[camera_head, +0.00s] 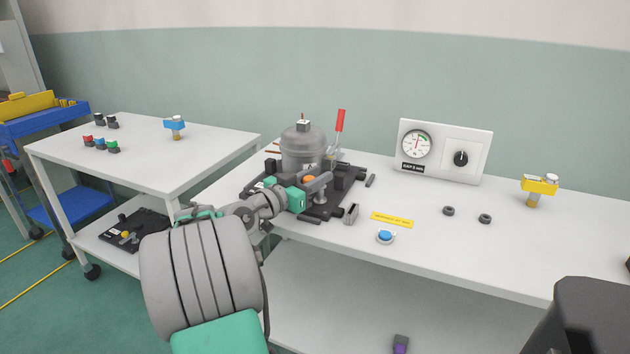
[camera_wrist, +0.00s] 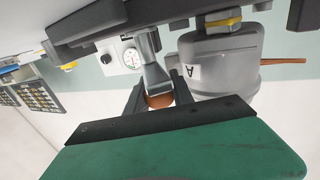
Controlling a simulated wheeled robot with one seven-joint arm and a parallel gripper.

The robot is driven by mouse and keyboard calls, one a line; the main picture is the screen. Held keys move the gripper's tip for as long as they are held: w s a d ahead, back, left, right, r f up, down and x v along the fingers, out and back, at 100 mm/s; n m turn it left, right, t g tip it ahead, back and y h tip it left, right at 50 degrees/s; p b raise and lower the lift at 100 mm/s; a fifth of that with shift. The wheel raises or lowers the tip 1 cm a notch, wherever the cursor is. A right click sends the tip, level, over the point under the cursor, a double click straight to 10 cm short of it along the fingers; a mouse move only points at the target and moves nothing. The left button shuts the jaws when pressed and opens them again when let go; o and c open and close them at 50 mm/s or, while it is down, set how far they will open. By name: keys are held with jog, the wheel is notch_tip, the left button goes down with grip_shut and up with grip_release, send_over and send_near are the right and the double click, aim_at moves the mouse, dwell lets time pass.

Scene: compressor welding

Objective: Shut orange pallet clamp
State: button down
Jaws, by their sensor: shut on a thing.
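The orange pallet clamp shows its round orange knob (camera_head: 309,179) at the front of the dark pallet (camera_head: 340,199) on the right-hand table. In the wrist view, which is upside down, the orange knob (camera_wrist: 160,101) sits at the end of a grey metal lever (camera_wrist: 153,70). My gripper (camera_wrist: 158,93) has one finger on each side of the knob and is shut on it. In the head view my gripper (camera_head: 310,186) reaches the pallet's front from the left. The clamp's base is partly hidden.
A grey compressor (camera_head: 303,146) stands on the pallet, with a red-handled clamp (camera_head: 340,121) upright behind. A gauge panel (camera_head: 444,150), a blue button (camera_head: 385,237) and a yellow valve (camera_head: 539,187) are on the table. Its front right is mostly clear.

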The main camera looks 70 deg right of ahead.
jog(key=shift+w, duration=0.1)
dwell(0.3)
jog(key=c, duration=1.1)
grip_release()
jog(key=v, duration=0.7)
jog(key=shift+a, duration=0.35)
